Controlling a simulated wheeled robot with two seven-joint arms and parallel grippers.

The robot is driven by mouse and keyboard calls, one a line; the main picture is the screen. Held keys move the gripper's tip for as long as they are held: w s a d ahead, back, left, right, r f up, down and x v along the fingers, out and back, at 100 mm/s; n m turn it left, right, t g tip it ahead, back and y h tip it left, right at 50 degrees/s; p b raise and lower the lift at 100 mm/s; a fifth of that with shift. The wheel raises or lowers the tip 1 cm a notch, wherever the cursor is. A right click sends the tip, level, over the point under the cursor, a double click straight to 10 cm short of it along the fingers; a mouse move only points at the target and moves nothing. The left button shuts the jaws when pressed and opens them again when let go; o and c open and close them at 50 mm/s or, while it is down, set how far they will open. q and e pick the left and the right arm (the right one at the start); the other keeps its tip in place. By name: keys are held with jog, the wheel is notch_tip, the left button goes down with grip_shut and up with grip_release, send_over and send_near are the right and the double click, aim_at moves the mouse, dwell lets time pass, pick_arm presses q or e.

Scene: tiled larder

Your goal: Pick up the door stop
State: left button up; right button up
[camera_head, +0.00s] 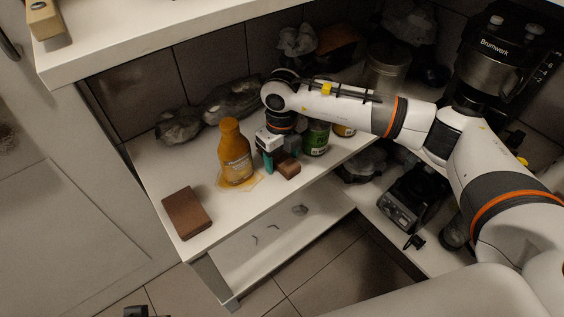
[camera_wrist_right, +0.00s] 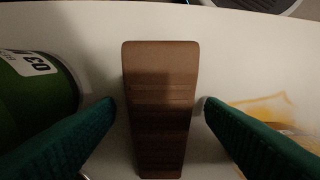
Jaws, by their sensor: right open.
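The door stop is a brown wedge (camera_wrist_right: 160,85), lying on the white shelf between the two teal fingers of my right gripper (camera_wrist_right: 159,102) in the right wrist view. Both fingers stand open, with a visible gap on each side of the wedge. In the head view the door stop (camera_head: 288,168) shows beside my right gripper (camera_head: 270,160), partly hidden by it. My left gripper cannot be made out.
An orange-brown bottle (camera_head: 234,155) stands in a yellow spill (camera_head: 252,183) left of the gripper. A green jar (camera_head: 316,138) stands close on the right. A flat brown block (camera_head: 187,212) lies near the left front edge. Crumpled grey bags (camera_head: 232,100) lie behind.

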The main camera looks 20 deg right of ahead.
jog(key=c, duration=1.1)
jog(key=shift+r, duration=0.1)
